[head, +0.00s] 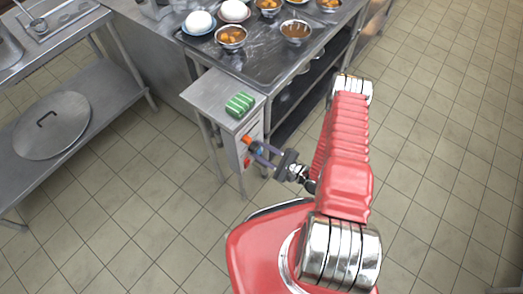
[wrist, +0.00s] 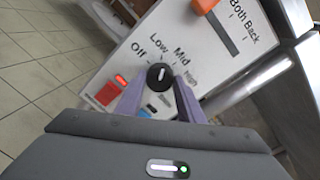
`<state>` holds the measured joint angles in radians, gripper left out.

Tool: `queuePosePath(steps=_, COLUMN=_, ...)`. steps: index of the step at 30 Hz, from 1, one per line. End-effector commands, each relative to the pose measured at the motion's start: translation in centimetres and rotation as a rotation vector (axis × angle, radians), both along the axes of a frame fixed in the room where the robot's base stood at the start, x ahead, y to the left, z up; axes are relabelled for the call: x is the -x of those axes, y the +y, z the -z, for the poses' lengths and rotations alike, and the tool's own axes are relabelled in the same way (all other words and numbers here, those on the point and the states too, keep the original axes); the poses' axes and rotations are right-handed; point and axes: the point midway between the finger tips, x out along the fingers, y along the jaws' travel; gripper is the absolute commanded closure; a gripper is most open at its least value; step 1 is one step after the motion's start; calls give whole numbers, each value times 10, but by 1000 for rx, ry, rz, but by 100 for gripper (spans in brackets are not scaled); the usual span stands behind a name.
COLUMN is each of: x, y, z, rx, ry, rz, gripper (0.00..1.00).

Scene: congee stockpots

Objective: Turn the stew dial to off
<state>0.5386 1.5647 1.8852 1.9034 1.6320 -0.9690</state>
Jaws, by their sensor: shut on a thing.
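The stew dial (wrist: 160,76) is a round black knob with a white pointer line, on a white control panel (wrist: 120,60). Off, Low, Mid and High are printed around it. The pointer is tilted slightly right of straight up in the wrist view, seemingly between Low and Mid. My gripper (wrist: 158,92) has its two purple fingers on either side of the knob and is shut on it. In the head view, my gripper (head: 260,153) reaches the front of the control box (head: 236,157), and the dial is too small to make out.
An orange slider knob (wrist: 205,5) sits above the dial beside the words Both and Back. A red switch (wrist: 107,94) is at lower left. A green striped item (head: 240,104) lies on the box top. A counter with bowls (head: 231,37) stands behind. Floor is clear at right.

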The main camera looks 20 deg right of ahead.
Motion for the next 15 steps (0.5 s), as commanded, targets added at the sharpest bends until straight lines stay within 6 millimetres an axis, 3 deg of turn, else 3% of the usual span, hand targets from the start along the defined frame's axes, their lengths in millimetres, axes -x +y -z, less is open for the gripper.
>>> queuePosePath(steps=15, x=-1, y=2, z=-2, rx=397, ry=-293, rz=-3, gripper=88)
